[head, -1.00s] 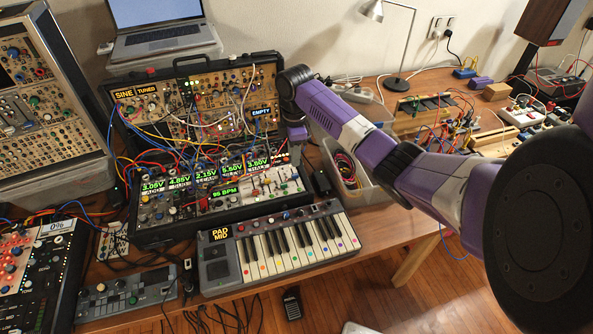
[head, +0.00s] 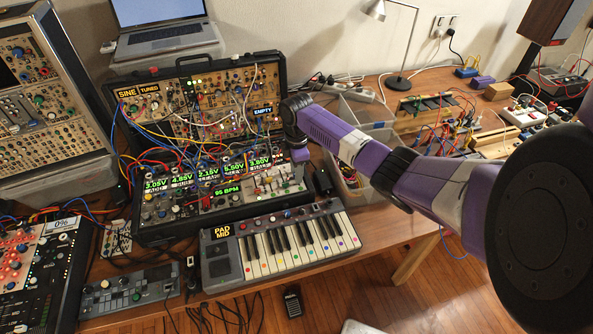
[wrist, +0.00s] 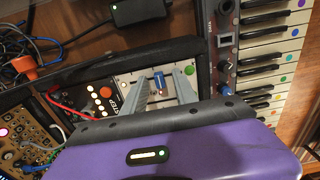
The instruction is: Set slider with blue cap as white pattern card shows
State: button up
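A slider with a blue cap (wrist: 159,80) sits on a pale panel in the wrist view. My gripper (wrist: 160,88) is open there, with one grey finger on each side of the cap and a gap showing between them. Whether either finger touches the cap is unclear. In the head view my purple gripper (head: 299,155) is over the right end of the lower synth case, beside a white slider panel (head: 272,180); its fingers are too small to make out.
A keyboard (head: 285,245) lies in front of the synth case (head: 160,232). Patch cables arch over the modules to the left. A clear bin (head: 375,133) stands right of the case under my arm. A black adapter (wrist: 140,10) lies beside the case.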

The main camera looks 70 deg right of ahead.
jog(key=shift+c, duration=0.4)
grip_shut()
dwell(0.9)
